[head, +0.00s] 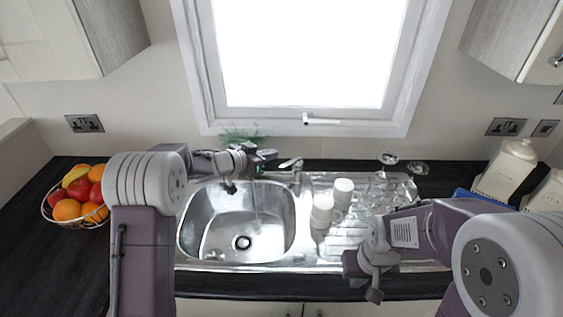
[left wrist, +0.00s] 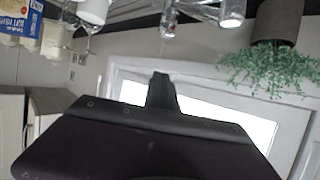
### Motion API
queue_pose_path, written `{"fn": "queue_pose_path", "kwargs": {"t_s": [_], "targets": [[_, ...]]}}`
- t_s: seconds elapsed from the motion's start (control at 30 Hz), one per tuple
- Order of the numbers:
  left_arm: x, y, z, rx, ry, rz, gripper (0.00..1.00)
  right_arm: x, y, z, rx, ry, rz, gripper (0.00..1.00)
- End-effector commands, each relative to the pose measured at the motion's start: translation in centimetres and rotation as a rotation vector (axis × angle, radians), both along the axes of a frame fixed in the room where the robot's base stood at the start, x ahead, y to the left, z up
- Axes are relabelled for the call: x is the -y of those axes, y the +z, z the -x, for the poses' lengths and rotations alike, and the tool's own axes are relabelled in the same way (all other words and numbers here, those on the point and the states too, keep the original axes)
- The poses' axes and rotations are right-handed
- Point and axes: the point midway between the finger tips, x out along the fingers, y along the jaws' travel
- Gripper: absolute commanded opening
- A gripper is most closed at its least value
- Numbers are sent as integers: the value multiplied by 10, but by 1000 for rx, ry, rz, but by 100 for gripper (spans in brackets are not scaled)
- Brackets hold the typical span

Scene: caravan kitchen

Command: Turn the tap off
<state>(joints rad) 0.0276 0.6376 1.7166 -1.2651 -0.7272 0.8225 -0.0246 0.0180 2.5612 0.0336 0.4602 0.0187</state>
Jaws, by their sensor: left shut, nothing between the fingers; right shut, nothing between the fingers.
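The chrome tap (head: 291,163) stands behind the sink (head: 187,238), its lever showing just right of my left gripper (head: 268,155). Part of the tap is hidden by my left gripper and wrist. A thin stream of water (head: 256,202) falls into the basin. In the left wrist view the tap's chrome parts (left wrist: 231,13) hang at the top edge, with the shut fingers (left wrist: 161,90) below them, seemingly apart from the metal. My left gripper is shut and empty. My right gripper (head: 374,291) is shut and empty, low over the front of the drainer.
White cups (head: 343,190) and clear glasses (head: 376,190) stand on the drainer right of the basin. A potted plant (left wrist: 268,68) is at the window, close to my left gripper. A fruit bowl (head: 70,222) is at the left. White canisters (head: 508,168) stand at the right.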

Motion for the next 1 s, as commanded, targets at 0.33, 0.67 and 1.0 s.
{"fn": "queue_pose_path", "kwargs": {"t_s": [0.33, 0.67, 1.0], "targets": [[39, -38, -43, -5, 1, -2, 0, 0, 5, -1, 2, 0, 0, 0], [35, -64, -39, 0, 1, -2, 0, 0, 3, -1, 1, 0, 0, 0], [35, -68, -39, 0, 2, -1, 0, 0, 2, -1, 2, 0, 0, 0]]}}
